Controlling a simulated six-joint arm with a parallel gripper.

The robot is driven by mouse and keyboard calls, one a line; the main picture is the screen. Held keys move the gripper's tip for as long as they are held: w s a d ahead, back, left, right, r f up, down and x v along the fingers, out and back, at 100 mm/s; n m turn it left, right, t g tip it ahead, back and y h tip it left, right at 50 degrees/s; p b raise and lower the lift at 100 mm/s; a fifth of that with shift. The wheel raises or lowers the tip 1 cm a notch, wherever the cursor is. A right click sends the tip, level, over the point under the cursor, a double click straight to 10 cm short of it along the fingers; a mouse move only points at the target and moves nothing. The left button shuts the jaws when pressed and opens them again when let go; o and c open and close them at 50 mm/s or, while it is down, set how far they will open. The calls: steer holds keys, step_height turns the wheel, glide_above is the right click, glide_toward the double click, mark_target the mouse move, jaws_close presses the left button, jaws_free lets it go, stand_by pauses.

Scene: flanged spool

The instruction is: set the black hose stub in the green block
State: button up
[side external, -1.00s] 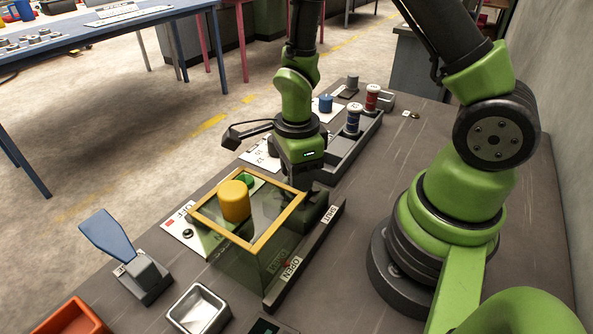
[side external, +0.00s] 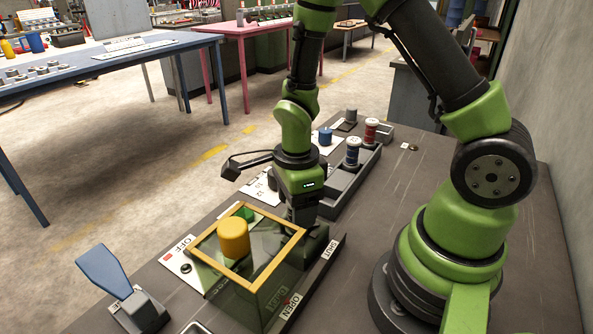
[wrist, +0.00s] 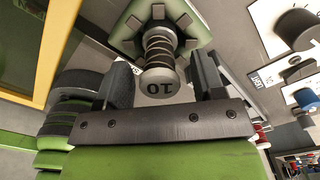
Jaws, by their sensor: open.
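In the wrist view a ribbed, dark spool-like piece (wrist: 158,48) with a grey end marked 10 stands at a green, angular block (wrist: 125,42) with a dark toothed part around the piece. I cannot tell for certain whether this piece is the black hose stub. My gripper (wrist: 162,70) is open, with one dark finger on each side of the marked end and gaps showing.
A clear box with a yellow frame (side external: 262,264) covers a yellow cylinder (side external: 234,236) close to my gripper. A blue paddle lever (side external: 105,270) is front left. The right side of the bench is mostly clear.

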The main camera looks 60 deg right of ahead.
step_height(320, 180, up, 11)
steer(key=s+a+r+n+t+y, duration=0.2)
steer(key=s+r+n+t, duration=0.5)
steer(key=n, duration=1.4)
step_height(320, 180, up, 5)
steer(key=s, duration=0.2)
steer(key=shift+s+a, duration=0.35)
